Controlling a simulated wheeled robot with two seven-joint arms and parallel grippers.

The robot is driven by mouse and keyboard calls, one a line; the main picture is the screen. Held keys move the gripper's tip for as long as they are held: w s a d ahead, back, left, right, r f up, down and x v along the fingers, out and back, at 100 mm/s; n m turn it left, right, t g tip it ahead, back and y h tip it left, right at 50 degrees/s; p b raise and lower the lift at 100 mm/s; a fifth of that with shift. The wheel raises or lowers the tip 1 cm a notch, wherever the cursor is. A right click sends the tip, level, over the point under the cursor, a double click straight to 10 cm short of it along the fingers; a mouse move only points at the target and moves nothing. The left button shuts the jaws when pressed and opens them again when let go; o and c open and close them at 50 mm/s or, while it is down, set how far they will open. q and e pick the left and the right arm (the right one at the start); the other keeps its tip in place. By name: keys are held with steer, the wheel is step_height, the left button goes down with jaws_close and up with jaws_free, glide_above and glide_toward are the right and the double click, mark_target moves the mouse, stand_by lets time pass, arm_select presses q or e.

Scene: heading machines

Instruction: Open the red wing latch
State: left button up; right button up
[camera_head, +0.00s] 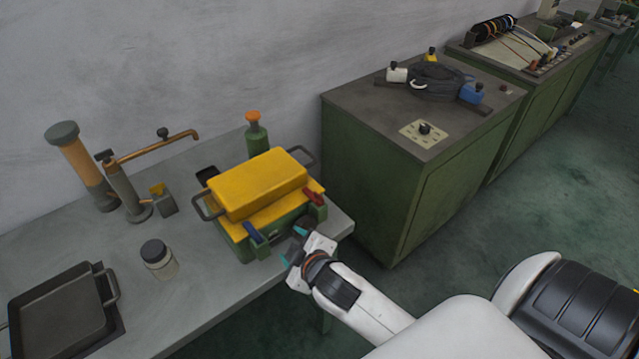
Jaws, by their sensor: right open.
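A green box with a yellow lid (258,184) stands near the right end of the grey bench. A red wing latch (315,197) sits on its front right side, and a blue latch (255,234) sits on its front left side. My right gripper (292,241) is just in front of the box, between the two latches and below the red one. It is open with nothing seen between its fingers, and it looks apart from the red latch. My left gripper is not in view.
The grey bench (205,290) holds a jar (157,256), a dark tray (62,308), a copper-armed stand (130,190) and a green bottle (257,135). A green cabinet (385,165) stands close to the right of the box.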

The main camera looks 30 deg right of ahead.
steer(key=w+a+r+n+t+y, duration=0.4)
steer(key=r+n, duration=0.3)
steer(key=r, duration=0.2)
steer(key=w+a+r+n+t+y, duration=0.3)
steer(key=w+a+r+n+y, duration=0.15)
steer(key=r+n, duration=0.35)
steer(key=a+r+n+g+y, duration=0.2)
steer(key=a+r+n+y, duration=0.15)
steer(key=n+y, duration=0.3)
steer(key=n+g+h+p, duration=0.2)
steer(key=n+g+h, duration=1.35)
steer(key=n, duration=1.05)
glide_above(319, 195)
step_height(319, 195, down, 6)
steer(key=g+y, duration=0.1)
step_height(319, 195, down, 10)
steer(key=p, duration=0.4)
steer(key=shift+s, duration=0.1)
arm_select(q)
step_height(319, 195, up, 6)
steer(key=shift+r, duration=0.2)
arm_select(e)
steer(key=shift+f, duration=0.65)
